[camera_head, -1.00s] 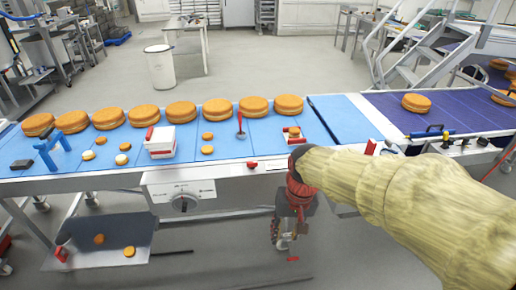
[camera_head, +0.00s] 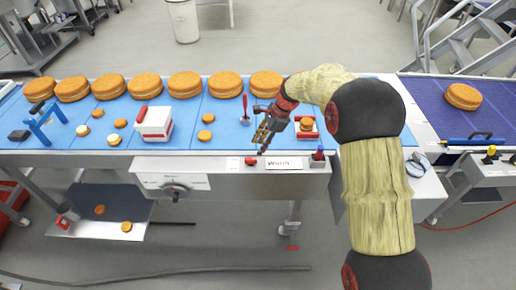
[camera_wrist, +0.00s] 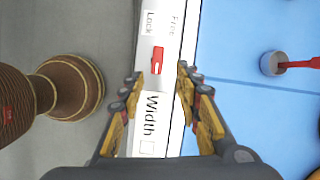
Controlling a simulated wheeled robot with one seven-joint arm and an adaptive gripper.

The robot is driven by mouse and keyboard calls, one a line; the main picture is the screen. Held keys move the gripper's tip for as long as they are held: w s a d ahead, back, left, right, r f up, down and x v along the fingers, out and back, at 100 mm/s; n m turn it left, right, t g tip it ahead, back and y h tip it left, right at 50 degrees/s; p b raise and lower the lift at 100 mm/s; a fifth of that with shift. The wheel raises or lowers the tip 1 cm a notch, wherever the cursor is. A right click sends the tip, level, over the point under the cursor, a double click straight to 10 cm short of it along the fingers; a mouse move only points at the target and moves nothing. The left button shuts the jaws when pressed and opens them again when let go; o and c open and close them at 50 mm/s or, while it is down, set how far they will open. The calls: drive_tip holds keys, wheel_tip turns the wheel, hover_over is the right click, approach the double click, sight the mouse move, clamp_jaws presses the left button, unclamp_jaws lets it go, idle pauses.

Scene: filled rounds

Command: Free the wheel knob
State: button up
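The small red lever (camera_head: 251,161) sits on the front rail of the blue conveyor. In the wrist view the red lever (camera_wrist: 157,60) lies just beyond my fingertips, beside printed labels Lock (camera_wrist: 149,23) and Free (camera_wrist: 174,22). It looks nearer the Lock side, but I cannot tell its exact setting. The dark wheel knob (camera_head: 176,192) is on the white panel below the rail, to the left. My gripper (camera_head: 263,145) is above the rail close to the lever. In the wrist view my gripper (camera_wrist: 160,82) is open, with nothing between its fingers.
A Width label (camera_wrist: 148,118) is on the rail under my gripper. A red-handled tool (camera_head: 245,105), a white-and-red box (camera_head: 155,122) and a tray with a small round (camera_head: 306,123) stand on the belt. Several large orange rounds (camera_head: 185,83) line its far side.

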sight(251, 159)
drive_tip(key=a+f, duration=0.1)
drive_tip(key=f, duration=0.1)
drive_tip(key=a+f+m+b, duration=0.1)
drive_tip(key=f, duration=0.2)
drive_tip(key=a+f+m, duration=0.1)
drive_tip(key=f, duration=0.1)
drive_tip(key=shift+s+a+f+b, duration=0.15)
drive_tip(key=shift+b, duration=0.15)
drive_tip(key=c, duration=0.3)
clamp_jaws()
